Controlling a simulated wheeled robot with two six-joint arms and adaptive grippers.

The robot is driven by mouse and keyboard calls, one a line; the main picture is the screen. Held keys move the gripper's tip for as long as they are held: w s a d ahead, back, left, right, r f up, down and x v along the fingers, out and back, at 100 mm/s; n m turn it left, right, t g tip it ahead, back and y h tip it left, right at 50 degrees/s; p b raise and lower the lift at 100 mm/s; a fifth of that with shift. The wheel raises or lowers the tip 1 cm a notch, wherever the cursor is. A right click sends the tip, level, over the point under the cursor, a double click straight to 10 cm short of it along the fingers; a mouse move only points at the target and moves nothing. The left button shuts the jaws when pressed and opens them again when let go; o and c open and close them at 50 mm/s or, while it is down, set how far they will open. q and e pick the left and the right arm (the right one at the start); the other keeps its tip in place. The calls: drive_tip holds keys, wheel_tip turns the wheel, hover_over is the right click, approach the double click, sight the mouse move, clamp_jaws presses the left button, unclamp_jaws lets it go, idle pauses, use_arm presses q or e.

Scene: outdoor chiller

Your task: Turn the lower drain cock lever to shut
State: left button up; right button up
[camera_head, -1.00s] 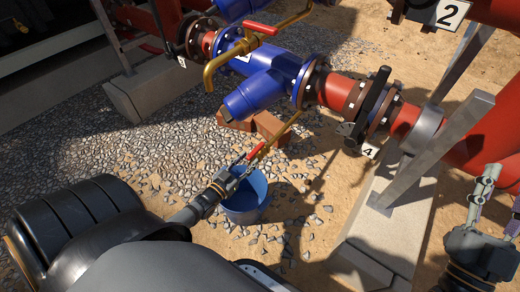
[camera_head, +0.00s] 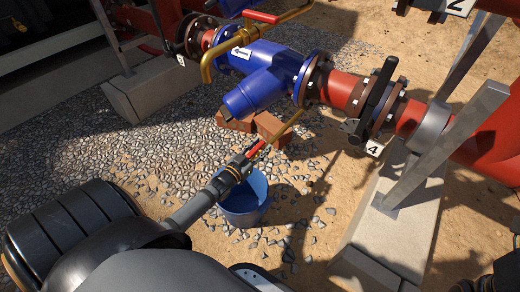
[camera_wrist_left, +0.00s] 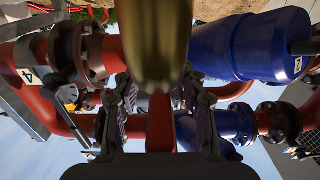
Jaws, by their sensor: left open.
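The lower drain cock is a thin brass pipe (camera_head: 290,122) with a red lever (camera_head: 256,148), below the blue strainer body and above the blue bucket. My left gripper (camera_head: 246,157) is open at the lever's near end. In the left wrist view the red lever (camera_wrist_left: 160,125) lies between the two spread fingers (camera_wrist_left: 160,108), and the brass pipe (camera_wrist_left: 155,40) fills the top middle. Contact with the lever cannot be told. The upper cock has its own red lever (camera_head: 262,17) on a brass pipe (camera_head: 208,68). Only a sliver of my right gripper shows at the lower right edge.
The blue bucket (camera_head: 243,208) stands on gravel just under the gripper. The blue strainer (camera_head: 262,88) and red flanged pipe (camera_head: 343,88) lie above and beyond. Bricks (camera_head: 268,124) sit beneath the strainer. A grey metal support (camera_head: 440,155) on a concrete plinth (camera_head: 400,225) stands right.

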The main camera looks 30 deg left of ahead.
use_arm(q)
drive_tip(key=shift+w, duration=0.15)
clamp_jaws()
idle(0.4)
